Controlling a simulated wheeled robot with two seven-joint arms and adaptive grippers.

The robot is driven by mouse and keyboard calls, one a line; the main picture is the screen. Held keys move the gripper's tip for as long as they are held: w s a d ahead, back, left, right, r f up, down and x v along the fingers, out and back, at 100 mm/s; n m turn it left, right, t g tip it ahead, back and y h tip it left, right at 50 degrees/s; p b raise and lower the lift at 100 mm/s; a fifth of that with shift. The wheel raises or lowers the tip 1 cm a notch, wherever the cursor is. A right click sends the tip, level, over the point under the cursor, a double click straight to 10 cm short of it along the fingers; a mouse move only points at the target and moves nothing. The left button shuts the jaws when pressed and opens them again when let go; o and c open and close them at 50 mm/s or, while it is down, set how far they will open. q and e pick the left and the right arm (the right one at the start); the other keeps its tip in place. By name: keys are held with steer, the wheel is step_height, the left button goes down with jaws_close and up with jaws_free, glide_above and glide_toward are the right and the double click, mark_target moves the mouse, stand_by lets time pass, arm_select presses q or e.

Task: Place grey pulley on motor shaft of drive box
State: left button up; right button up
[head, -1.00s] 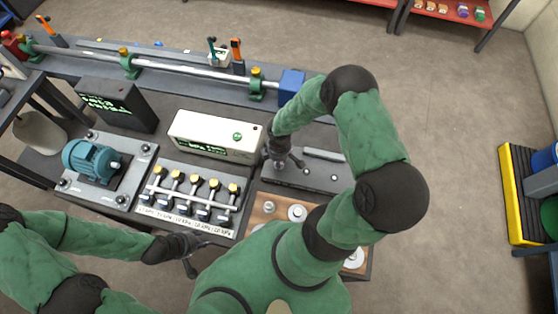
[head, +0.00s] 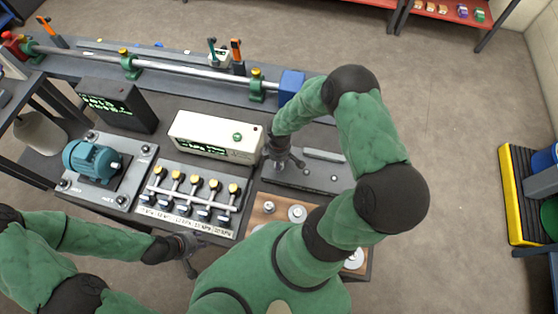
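Grey round pulley-like discs (head: 297,213) lie on a wooden board (head: 258,214) at the front right of the bench, partly hidden by my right arm. A long dark grey box (head: 322,178) lies behind the board; I cannot tell whether it is the drive box, and no shaft shows clearly. My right gripper (head: 286,164) points down at this box's left end. Its fingers are small and dark, and I cannot tell whether they hold anything. My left gripper (head: 193,256) is empty at the bench's front edge, in front of the gauge row, its fingers apart.
A cream box (head: 205,133) with a green button stands left of my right gripper. A long rail (head: 180,64) runs behind.

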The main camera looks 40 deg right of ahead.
step_height(320, 180, up, 12)
steer(key=p, duration=0.1)
steer(key=s+a+f+m+y, duration=0.1)
steer(key=a+f+m, duration=0.2)
steer(key=a, duration=0.3)
steer(key=s+a+f+m+y, duration=0.1)
steer(key=s+a+f+m, duration=0.1)
steer(key=a+f+m, duration=0.2)
steer(key=s+a+f+m+y, duration=0.2)
steer(key=a+f, duration=0.3)
steer(key=a, duration=0.4)
steer(key=shift+s+a+f+m, duration=0.15)
steer(key=shift+s+f+m, duration=0.1)
steer(key=shift+m, duration=0.55)
steer(key=shift+s+a+f+m, duration=0.25)
steer(key=shift+s+f+m, duration=0.1)
steer(key=shift+s+m, duration=0.15)
